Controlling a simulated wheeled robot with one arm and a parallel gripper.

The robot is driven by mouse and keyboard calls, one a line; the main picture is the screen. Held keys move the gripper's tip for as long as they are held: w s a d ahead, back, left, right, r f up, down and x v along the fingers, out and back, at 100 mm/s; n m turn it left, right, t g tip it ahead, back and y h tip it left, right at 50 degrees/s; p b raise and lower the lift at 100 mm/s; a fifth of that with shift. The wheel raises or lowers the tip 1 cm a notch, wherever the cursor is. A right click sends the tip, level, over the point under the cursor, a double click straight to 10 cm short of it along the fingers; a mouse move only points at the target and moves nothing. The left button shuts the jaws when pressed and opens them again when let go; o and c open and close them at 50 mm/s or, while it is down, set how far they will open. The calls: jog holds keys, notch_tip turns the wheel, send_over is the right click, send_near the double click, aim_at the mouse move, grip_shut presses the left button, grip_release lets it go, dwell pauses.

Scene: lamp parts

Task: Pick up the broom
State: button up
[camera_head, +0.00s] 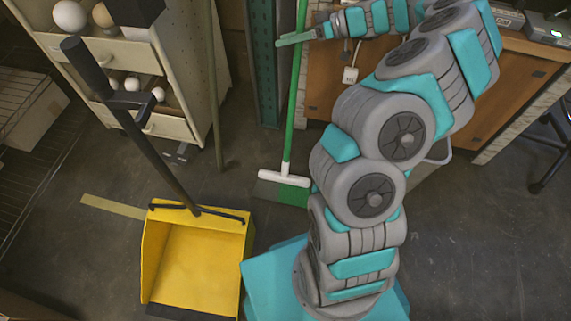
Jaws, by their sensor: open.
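The broom (292,110) stands nearly upright right of the picture's middle line. It has a long green handle, a white head piece (284,178) and green bristles (292,194) on the floor. My gripper (280,40) is open at the top of the view, pointing left. Its teal fingers overlap the upper part of the green handle in the picture. I cannot tell whether the handle is between the fingers or just behind or in front of them. The handle's top end is cut off by the frame edge.
A yellow dustpan (190,265) with a tall black handle (150,140) stands at lower left. A drawer cabinet (110,60) with white balls is at upper left. A wooden desk (440,120) stands behind my arm. Floor left of the broom head is clear.

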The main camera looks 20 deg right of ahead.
grip_shut()
dwell(0.3)
jog(key=shift+r, duration=0.1)
dwell(1.0)
